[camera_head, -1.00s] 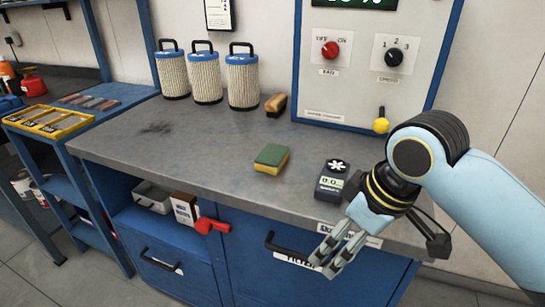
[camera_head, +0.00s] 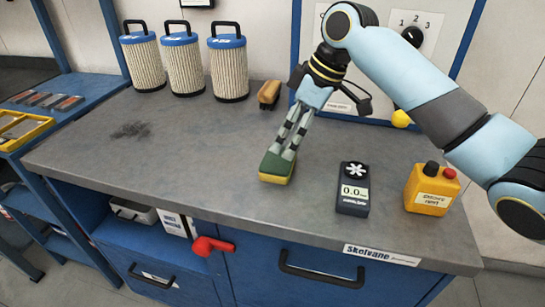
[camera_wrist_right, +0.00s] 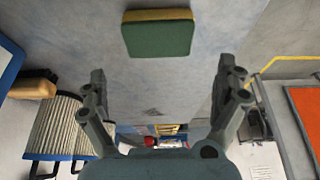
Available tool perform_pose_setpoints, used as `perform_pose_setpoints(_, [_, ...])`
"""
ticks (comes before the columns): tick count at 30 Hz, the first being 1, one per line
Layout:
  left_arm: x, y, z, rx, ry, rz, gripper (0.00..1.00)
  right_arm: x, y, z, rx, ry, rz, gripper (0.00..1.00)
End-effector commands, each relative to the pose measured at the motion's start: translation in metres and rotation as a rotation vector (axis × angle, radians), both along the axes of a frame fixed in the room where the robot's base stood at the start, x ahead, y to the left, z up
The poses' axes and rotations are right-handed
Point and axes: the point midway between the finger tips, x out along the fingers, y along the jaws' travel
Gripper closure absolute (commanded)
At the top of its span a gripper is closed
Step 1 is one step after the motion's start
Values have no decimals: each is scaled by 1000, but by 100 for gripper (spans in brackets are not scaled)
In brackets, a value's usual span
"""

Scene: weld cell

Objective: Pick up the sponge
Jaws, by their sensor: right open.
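The sponge (camera_head: 277,168), green on top with a yellow lower layer, lies on the grey workbench top (camera_head: 205,140). My right gripper (camera_head: 284,150) points down over it, and its fingertips overlap the sponge's back edge in the head view. In the right wrist view the sponge (camera_wrist_right: 158,36) sits just ahead of the open fingertips (camera_wrist_right: 162,76), lined up with the gap between them, and nothing is held. Whether the fingertips touch the sponge cannot be told. My left gripper is not in view.
A black meter (camera_head: 353,190) and a yellow button box (camera_head: 432,190) stand right of the sponge. A wooden-handled brush (camera_head: 268,94) and pleated filters (camera_head: 186,70) stand behind. A control panel (camera_head: 465,25) rises at the back. The bench left of the sponge is clear.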

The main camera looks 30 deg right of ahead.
Motion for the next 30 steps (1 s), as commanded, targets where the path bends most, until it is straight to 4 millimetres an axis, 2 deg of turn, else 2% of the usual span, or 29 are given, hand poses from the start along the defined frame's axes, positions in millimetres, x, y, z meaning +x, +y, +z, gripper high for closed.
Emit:
perform_pose_setpoints(1, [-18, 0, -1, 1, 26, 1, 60, 2, 3, -9, 3, 4, -1, 0])
perform_pose_setpoints(3, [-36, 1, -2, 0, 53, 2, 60, 6, 5, -19, 2, 2, -2, 0])
perform_pose_setpoints(6, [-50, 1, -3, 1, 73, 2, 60, 8, 8, -28, 2, 2, -1, 0])
perform_pose_setpoints(10, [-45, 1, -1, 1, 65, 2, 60, 10, 8, -38, 0, 3, -1, 0])
perform_pose_setpoints(15, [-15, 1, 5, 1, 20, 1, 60, 15, 10, -65, 1, 2, -1, 0])
perform_pose_setpoints(18, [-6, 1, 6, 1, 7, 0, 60, 18, 13, -76, 1, 2, -1, 0])
perform_pose_setpoints(26, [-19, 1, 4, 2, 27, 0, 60, 20, 14, -81, -2, -1, 0, 0])
perform_pose_setpoints(27, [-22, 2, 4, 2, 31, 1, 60, 20, 14, -81, -2, -1, 0, 1])
perform_pose_setpoints(30, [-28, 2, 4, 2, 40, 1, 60, 20, 14, -81, -2, 0, -1, 14])
